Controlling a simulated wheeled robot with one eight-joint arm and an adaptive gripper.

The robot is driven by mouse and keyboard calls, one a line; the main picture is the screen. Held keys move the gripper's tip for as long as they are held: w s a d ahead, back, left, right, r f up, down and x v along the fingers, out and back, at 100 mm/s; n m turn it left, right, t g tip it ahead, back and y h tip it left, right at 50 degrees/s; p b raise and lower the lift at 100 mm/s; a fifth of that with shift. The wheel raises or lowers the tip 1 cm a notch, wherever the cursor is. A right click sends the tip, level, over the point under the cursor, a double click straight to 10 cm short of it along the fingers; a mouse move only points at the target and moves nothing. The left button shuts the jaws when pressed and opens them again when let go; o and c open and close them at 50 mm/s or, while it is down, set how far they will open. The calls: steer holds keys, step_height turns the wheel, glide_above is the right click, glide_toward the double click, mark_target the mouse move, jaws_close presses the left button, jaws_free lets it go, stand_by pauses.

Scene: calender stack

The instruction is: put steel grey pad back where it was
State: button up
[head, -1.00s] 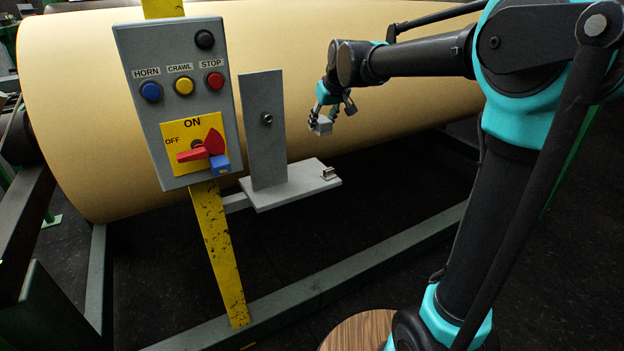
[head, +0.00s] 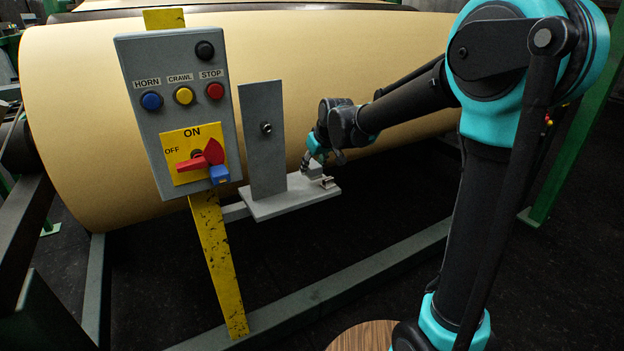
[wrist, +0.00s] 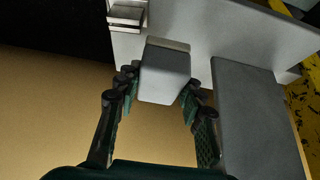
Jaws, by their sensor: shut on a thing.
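The steel grey pad (head: 312,168) is a small grey block. My gripper (head: 322,160) is shut on it. In the wrist view the pad (wrist: 165,76) sits between the two fingers of my gripper (wrist: 162,88), with a paler strip along its far edge. My gripper holds it at the right part of the grey shelf (head: 270,208), beside a small metal clip (head: 328,183). The clip also shows in the wrist view (wrist: 127,16), left of the pad. I cannot tell whether the pad touches the shelf.
An upright grey plate (head: 262,150) with a bolt stands on the shelf, left of the pad. Further left is a control box (head: 150,75) with buttons and a red switch on a yellow post (head: 218,265). A large tan roll (head: 370,60) fills the space behind.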

mark_target(312, 187)
steer(key=shift+f, duration=2.3)
steer(key=o, duration=1.1)
steer(key=shift+f, duration=0.1)
steer(key=v, duration=1.2)
steer(key=s+d+f+m+h, duration=0.3)
steer(key=s+d+f+m, duration=0.3)
steer(key=s+d+f, duration=1.3)
steer(key=s+d, duration=0.3)
steer(key=shift+s+d+m+g, duration=0.2)
steer(key=shift+d+m+g, duration=0.1)
steer(key=shift+m+g, duration=0.1)
